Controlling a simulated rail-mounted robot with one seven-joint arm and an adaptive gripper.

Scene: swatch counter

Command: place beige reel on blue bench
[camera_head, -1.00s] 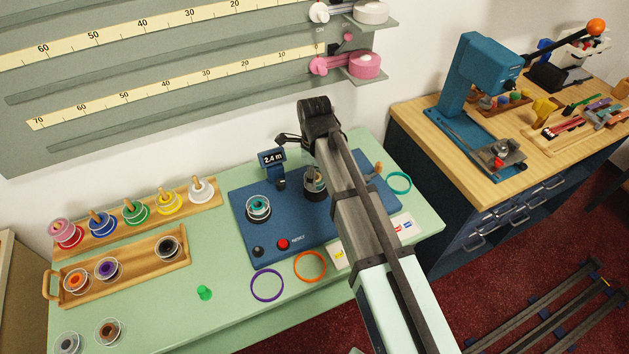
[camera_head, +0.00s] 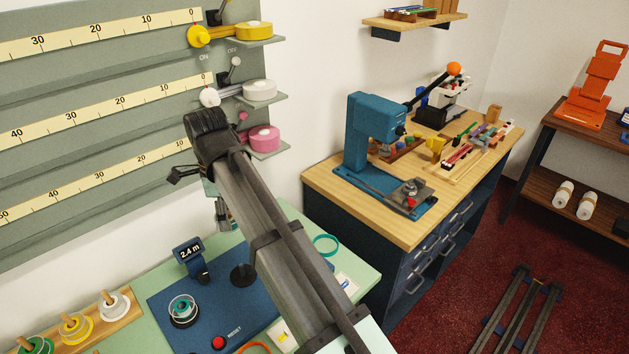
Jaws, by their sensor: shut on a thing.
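My gripper (camera_head: 224,214) hangs below the wrist above the green counter, partly behind my own arm. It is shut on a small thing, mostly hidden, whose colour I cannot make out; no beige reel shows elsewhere. The bench with the dark blue body (camera_head: 350,245) and wooden top stands to the right of the counter, apart from my gripper.
A blue press (camera_head: 372,130) stands on the bench, with tools and coloured pieces behind it. Bare wood shows along the bench's near edge. The blue measuring board (camera_head: 215,308) holds a teal reel (camera_head: 183,309) and a bare black spindle (camera_head: 242,275). Wall rulers rise at left.

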